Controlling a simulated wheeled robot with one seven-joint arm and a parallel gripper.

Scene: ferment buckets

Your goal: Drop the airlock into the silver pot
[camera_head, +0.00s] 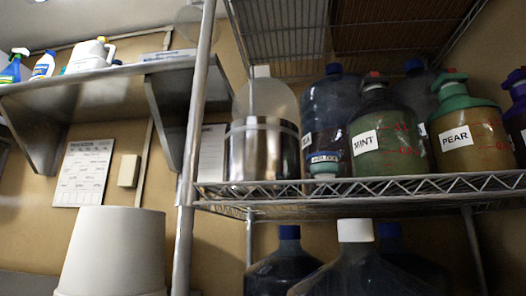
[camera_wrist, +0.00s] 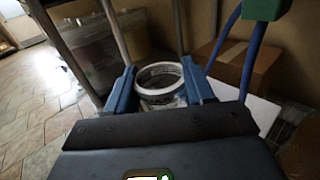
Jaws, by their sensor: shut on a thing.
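The silver pot (camera_head: 262,150) stands on the upper wire shelf in the head view, at the shelf's left end near the upright post. Its opening is seen from below, so its inside is hidden. My gripper (camera_wrist: 160,78) shows in the wrist view with its two blue fingers on either side of a clear, round, white-rimmed thing, which looks like the airlock (camera_wrist: 160,96). My gripper is shut on it. The lower part of the airlock is hidden behind the gripper body. I do not make out my gripper in the head view.
Right of the pot stand a MINT jug (camera_head: 392,135), a PEAR jug (camera_head: 470,135) and other bottles. A clear jug (camera_head: 272,95) is behind the pot. The shelf post (camera_head: 195,130) rises at its left. A white tapered form (camera_head: 113,250) is at lower left. A cardboard box (camera_wrist: 245,62) shows in the wrist view.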

